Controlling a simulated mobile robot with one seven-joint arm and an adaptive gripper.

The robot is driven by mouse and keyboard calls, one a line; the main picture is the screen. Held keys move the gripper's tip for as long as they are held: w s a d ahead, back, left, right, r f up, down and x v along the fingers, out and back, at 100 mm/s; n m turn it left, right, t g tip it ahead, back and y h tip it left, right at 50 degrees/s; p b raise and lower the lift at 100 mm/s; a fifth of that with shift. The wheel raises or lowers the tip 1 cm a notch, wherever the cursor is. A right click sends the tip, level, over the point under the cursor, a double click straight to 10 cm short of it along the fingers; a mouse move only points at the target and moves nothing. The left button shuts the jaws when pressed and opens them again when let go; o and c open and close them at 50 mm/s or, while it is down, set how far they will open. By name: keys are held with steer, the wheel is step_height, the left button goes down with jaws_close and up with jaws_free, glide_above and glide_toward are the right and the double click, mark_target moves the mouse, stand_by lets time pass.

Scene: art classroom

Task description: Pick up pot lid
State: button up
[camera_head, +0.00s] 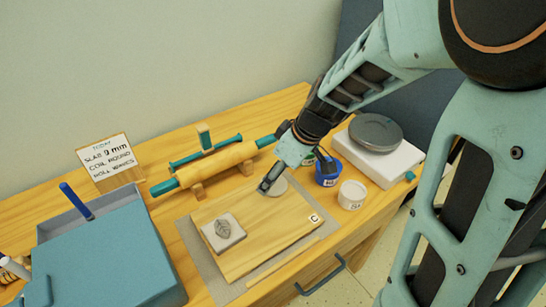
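Any knob on the disc is hidden or too small to make out.
A rolling pin (215,165) lies behind. A blue tub (327,172), a white tub (352,195) and a white scale (385,164) stand right. A blue-grey box (110,260) is at left.

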steer(key=shift+x, duration=1.2)
steer(key=c, duration=0.9)
steer(key=shift+c, duration=0.2)
steer(key=shift+r, duration=0.15)
